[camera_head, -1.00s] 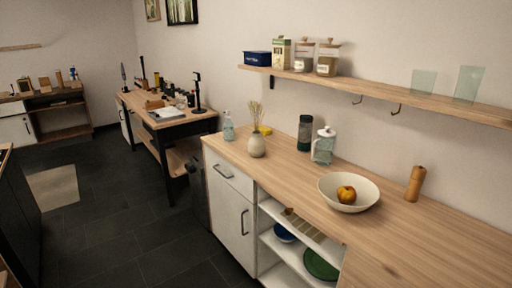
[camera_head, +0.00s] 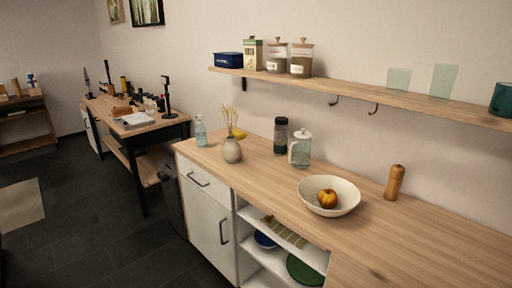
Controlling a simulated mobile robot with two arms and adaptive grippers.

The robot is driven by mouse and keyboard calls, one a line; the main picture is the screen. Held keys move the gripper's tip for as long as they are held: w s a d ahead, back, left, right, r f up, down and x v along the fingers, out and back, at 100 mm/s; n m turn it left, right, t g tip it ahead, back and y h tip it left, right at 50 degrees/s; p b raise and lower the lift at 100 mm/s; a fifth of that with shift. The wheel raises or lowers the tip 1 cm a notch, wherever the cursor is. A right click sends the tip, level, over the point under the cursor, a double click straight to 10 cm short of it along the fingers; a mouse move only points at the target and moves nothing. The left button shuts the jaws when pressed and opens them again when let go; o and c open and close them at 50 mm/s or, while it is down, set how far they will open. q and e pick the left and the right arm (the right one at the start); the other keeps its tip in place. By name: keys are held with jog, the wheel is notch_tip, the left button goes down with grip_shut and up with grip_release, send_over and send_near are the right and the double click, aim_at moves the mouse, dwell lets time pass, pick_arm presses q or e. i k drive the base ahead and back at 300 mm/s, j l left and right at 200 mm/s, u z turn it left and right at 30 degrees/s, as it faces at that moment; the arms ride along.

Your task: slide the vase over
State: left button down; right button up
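The vase (camera_head: 232,150) is a small, round, pale stoneware pot with dried stalks (camera_head: 230,120) standing in it. It stands upright near the front left of the wooden counter (camera_head: 270,180). A yellow thing (camera_head: 238,133) lies just behind it, partly hidden, and a clear bottle (camera_head: 200,131) stands to its left. Neither of my grippers shows in the head view.
A dark jar (camera_head: 280,136), a glass jug (camera_head: 300,149), a white bowl (camera_head: 311,196) with a fruit (camera_head: 327,198) and a wooden mill (camera_head: 394,183) stand to the right. A wall shelf (camera_head: 345,92) runs above. Counter around the vase's front right is clear.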

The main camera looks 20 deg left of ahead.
aim_at(231, 149)
jog(key=i+j+z, duration=0.15)
jog(key=j, duration=0.35)
jog(key=i+j+z, duration=0.2)
jog(key=j, duration=0.3)
jog(key=j+z, duration=0.15)
jog(key=j, duration=0.35)
jog(key=i+j+z, duration=0.2)
jog(key=j, duration=0.35)
jog(key=k, duration=0.05)
